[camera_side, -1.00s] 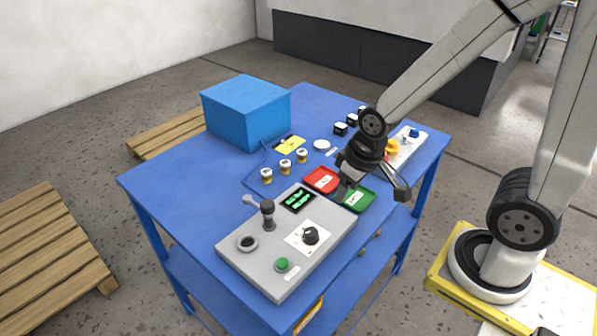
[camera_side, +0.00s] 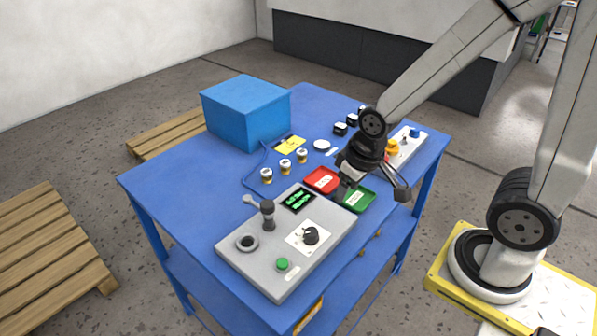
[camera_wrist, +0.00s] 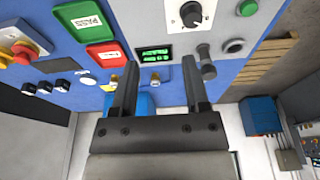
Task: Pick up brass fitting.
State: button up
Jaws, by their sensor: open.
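Several small brass fittings with white bands stand in a row on the blue table: one on the left (camera_side: 266,176), one in the middle (camera_side: 285,168) and one on the right (camera_side: 302,156). In the wrist view, one brass fitting (camera_wrist: 155,77) shows between my fingers and another (camera_wrist: 114,79) shows beside the left finger. My gripper (camera_side: 374,190) is open and empty. It is above the green and red trays, to the right of the fittings and apart from them. In the wrist view its two fingers (camera_wrist: 160,62) are spread wide.
A grey control box (camera_side: 265,262) with an upright lever stands in front of the fittings. A red tray (camera_side: 321,180) and a green tray (camera_side: 359,203) lie below my gripper. A blue box (camera_side: 246,112) stands behind. A yellow card (camera_side: 290,144) lies behind the fittings.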

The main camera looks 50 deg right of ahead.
jog(key=o, duration=0.4)
jog(key=shift+c, duration=0.2)
jog(key=n+y, duration=0.3)
jog(key=n, duration=0.6)
send_near(301, 151)
notch_tip(301, 151, down, 2)
jog(key=shift+w+a+f+t, duration=0.15)
jog(key=shift+a+f, duration=0.05)
jog(key=shift+f, duration=0.25)
jog(key=shift+w+a+f+t, duration=0.1)
jog(key=shift+w+a+f, duration=0.1)
jog(key=shift+f, duration=0.2)
jog(key=shift+w+a+f+t, duration=0.15)
jog(key=shift+f, duration=0.3)
